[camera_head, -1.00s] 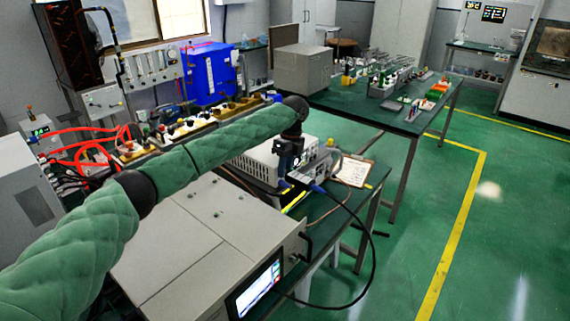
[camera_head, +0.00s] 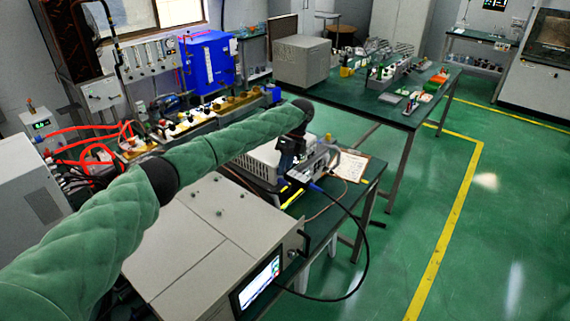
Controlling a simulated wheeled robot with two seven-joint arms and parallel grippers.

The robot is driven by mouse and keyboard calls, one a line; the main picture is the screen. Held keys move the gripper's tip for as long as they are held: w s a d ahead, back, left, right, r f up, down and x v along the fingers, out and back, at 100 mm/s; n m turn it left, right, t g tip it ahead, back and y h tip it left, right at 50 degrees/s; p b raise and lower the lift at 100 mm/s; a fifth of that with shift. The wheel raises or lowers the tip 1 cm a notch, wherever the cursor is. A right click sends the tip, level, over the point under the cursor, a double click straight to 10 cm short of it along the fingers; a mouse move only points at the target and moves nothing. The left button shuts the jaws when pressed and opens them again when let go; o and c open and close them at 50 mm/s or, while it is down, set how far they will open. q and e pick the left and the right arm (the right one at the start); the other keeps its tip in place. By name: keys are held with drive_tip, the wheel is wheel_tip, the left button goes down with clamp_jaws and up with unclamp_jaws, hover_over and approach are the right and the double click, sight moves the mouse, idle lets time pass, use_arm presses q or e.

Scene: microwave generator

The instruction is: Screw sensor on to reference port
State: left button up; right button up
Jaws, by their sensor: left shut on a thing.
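My left arm, in a green quilted sleeve, reaches from the lower left to the middle of the view. My left gripper (camera_head: 288,168) points down at the front of a white bench instrument (camera_head: 260,163). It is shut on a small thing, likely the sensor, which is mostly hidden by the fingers. A blue connector (camera_head: 315,187) with a black cable (camera_head: 366,240) shows just right of the gripper; the cable loops down past the table edge. The reference port is too small and hidden to make out. My right gripper is not in view.
A large grey cabinet (camera_head: 200,235) with a lit screen (camera_head: 257,284) stands in front. A clipboard (camera_head: 350,166) lies right of the instrument. Valves and a blue box (camera_head: 210,65) stand behind the arm. Another green table (camera_head: 375,105) is farther back; the floor right is clear.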

use_arm(q)
drive_tip(key=shift+r, duration=0.15)
idle(0.3)
drive_tip(key=o, duration=1)
drive_tip(key=shift+w, duration=0.1)
